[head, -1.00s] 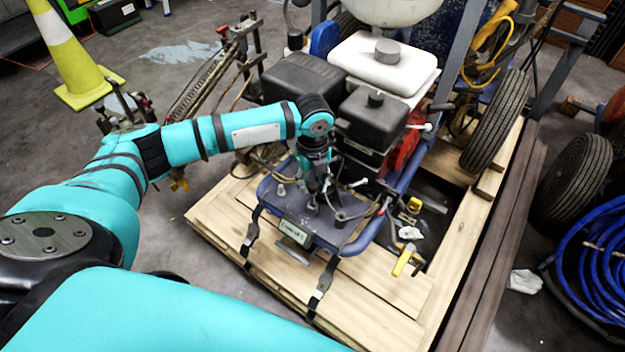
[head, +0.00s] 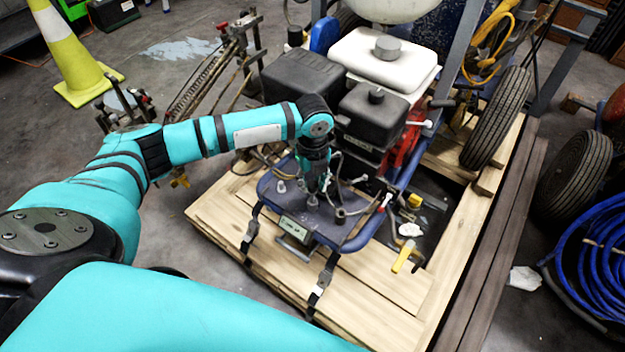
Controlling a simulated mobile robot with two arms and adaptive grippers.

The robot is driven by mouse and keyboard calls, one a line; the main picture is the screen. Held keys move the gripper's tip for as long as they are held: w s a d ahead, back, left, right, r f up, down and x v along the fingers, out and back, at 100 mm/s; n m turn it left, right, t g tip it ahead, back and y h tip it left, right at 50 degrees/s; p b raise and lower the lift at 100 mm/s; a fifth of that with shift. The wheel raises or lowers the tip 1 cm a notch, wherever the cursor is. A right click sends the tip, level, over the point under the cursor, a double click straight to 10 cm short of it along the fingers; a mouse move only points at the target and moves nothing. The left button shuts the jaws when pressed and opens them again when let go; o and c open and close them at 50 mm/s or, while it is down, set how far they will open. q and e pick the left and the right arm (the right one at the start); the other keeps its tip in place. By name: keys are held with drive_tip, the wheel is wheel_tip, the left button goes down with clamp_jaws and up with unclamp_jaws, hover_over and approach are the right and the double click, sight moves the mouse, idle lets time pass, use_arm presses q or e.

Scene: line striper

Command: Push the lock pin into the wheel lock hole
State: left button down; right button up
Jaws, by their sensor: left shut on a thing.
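My left gripper (head: 313,199) points down over the dark plate (head: 275,205) with a blue tubular rim at the front of the striper. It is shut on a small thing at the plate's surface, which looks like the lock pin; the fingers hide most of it. The wheel lock hole is too small or hidden to make out. A small light knob (head: 281,187) stands on the plate left of the gripper, and a small fitting with a hose (head: 340,214) stands to its right. My right gripper is not in view.
The striper's engine with black boxes and a white tank (head: 385,60) stands close behind the gripper. A white-tipped lever (head: 387,200) and a yellow handle (head: 403,259) are to the right. Straps (head: 322,283) hang over the wooden pallet (head: 375,300). A traffic cone (head: 75,60) stands back left.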

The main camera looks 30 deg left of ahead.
use_arm(q)
drive_tip(key=shift+r+p, duration=0.1)
drive_tip(key=shift+p, duration=0.55)
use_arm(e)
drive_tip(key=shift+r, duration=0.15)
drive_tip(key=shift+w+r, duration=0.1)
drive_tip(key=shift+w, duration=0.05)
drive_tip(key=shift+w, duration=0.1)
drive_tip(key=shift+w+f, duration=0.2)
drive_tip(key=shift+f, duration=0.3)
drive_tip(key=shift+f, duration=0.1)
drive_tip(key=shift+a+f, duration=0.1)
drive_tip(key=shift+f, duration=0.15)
